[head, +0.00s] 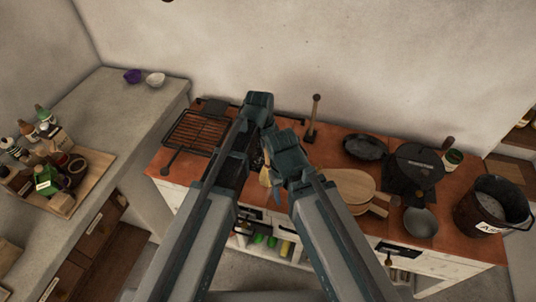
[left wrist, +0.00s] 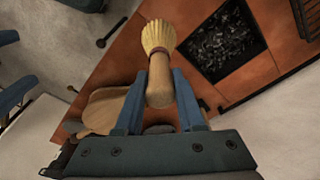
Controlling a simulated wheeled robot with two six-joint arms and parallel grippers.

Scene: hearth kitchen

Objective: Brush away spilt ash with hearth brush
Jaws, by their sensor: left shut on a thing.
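The hearth brush (left wrist: 159,55) has a pale wooden handle and straw bristles. My left gripper (left wrist: 159,80) is shut on its handle, and the bristles point away from the fingers, over the terracotta worktop. Whether they touch it is unclear. In the head view a small tan part of the brush (head: 265,176) shows beside my left gripper (head: 275,187), near the worktop's front edge. A square pit of dark grey lumps (left wrist: 229,42) lies right of the bristles in the left wrist view. I cannot make out spilt ash on the worktop. My right gripper is not clearly seen.
A grill rack (head: 194,131) lies left on the worktop (head: 330,150). To the right are a wooden board (head: 351,187), a black pot (head: 416,166), a grey pan (head: 420,222) and a labelled dark bucket (head: 490,207). An upright wooden-handled tool (head: 315,110) stands near the wall.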

